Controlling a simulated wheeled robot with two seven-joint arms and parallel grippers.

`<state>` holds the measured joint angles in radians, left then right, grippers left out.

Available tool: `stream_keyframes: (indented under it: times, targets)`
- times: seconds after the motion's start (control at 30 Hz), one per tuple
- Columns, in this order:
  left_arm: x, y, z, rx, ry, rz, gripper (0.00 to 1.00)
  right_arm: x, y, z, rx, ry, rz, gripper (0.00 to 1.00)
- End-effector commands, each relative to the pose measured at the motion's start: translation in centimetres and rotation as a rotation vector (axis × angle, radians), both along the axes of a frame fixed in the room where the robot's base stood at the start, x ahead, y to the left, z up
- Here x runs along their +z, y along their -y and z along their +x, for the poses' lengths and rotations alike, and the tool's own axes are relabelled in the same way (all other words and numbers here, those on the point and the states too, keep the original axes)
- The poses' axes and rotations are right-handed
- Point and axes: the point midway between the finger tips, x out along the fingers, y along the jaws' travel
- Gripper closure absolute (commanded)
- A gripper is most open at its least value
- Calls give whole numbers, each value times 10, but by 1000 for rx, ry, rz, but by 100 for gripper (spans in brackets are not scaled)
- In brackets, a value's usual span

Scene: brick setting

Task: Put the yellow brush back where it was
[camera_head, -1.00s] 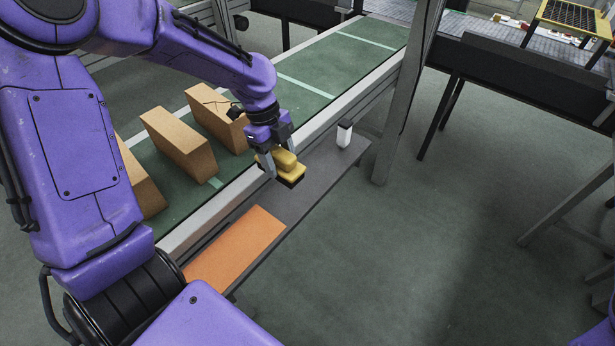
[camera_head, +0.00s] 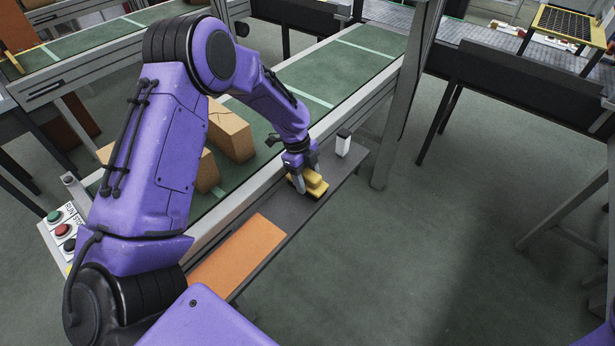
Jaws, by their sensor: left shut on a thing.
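The yellow brush (camera_head: 313,184) has a yellow body and a dark underside. It is at the grey shelf (camera_head: 289,210) along the conveyor's side, between an orange panel and a white-and-black item. My left gripper (camera_head: 306,185) is shut on the brush from above, with a finger on each side. The brush is low over the shelf; I cannot tell whether it touches it. My right gripper is not in view; only a bit of purple shows at the right edge.
An orange panel (camera_head: 237,256) lies on the near part of the shelf. A white item with a black top (camera_head: 343,143) stands farther along. Brown boxes (camera_head: 230,132) sit on the green conveyor (camera_head: 335,72). A control box with buttons (camera_head: 62,228) is at left.

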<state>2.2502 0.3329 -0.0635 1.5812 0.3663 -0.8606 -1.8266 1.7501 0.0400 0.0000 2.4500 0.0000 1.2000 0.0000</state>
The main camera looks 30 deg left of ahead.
Motion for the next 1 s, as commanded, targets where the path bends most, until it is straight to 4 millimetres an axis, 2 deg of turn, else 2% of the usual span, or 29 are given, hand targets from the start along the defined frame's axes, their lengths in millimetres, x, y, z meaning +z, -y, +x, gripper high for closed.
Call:
stream_keyframes:
  times: [0.03, 0.07, 0.1, 0.13, 0.37, 0.5, 0.57, 0.8, 1.0]
  targets:
    - [-3, 0, 0, 0, 0, -1, 76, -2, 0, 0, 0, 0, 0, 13]
    - [-2, 0, 0, 0, 0, 0, 36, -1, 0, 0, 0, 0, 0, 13]
    - [-2, 0, 0, 0, 0, 0, 23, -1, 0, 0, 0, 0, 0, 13]
    - [-2, 0, 0, 0, 0, 0, 17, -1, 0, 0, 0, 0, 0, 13]
    - [-1, 0, 0, 1, 0, 0, 17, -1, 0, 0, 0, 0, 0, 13]
    - [7, -2, 1, 1, 3, 0, 17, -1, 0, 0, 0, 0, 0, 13]
    - [17, -5, 1, 1, 4, -1, 17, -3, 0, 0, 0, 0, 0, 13]
    - [77, -21, 3, 1, 5, -1, 17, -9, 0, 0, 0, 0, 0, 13]
    - [110, -30, 3, 1, 2, 0, 17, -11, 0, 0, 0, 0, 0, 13]
